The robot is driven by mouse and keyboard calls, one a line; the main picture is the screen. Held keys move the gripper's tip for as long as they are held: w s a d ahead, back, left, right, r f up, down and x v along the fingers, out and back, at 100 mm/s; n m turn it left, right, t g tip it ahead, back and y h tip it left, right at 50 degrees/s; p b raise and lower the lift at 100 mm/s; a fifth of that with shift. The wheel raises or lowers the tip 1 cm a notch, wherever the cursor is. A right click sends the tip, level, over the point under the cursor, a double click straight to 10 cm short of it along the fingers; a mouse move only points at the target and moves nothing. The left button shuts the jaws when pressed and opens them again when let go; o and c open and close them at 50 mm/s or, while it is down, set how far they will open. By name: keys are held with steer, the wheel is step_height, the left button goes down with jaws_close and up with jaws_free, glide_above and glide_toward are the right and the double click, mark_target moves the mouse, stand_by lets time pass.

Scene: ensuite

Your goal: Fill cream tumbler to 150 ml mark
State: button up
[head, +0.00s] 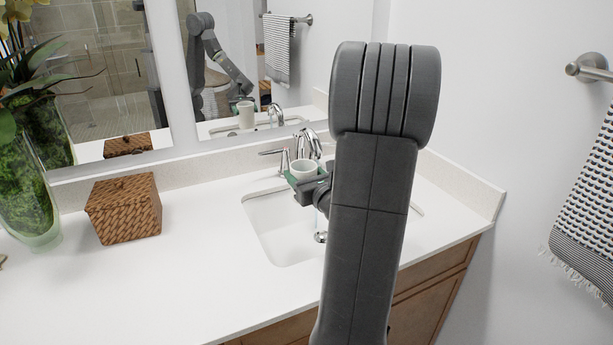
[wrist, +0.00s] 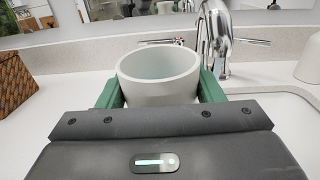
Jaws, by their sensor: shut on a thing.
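The cream tumbler (head: 304,171) is held upright over the sink, beside the faucet (head: 307,146). In the wrist view the tumbler (wrist: 158,75) sits between the green fingers of my gripper (wrist: 160,92), which is shut on it. Its mouth faces up, and the upper inside wall shows pale; the bottom and any water level or 150 ml mark are hidden. The chrome faucet (wrist: 214,40) stands just behind and right of the tumbler in the wrist view. In the head view my arm hides part of the faucet and sink.
The sink basin (head: 282,246) is set in a white counter (head: 190,290). A woven box (head: 125,208) and a glass vase (head: 27,195) stand at the left. A mirror (head: 265,70) rises behind, and a towel (head: 588,205) hangs at the right. The counter's front left is clear.

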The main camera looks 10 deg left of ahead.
steer(key=r+p, duration=0.1)
steer(key=s+r, duration=0.1)
steer(key=r, duration=0.1)
steer(key=r+p, duration=0.1)
steer(key=r, duration=0.1)
steer(key=shift+s+a+p, duration=0.2)
steer(key=shift+s+p, duration=0.1)
steer(key=shift+s, duration=0.05)
steer(key=shift+f, duration=0.1)
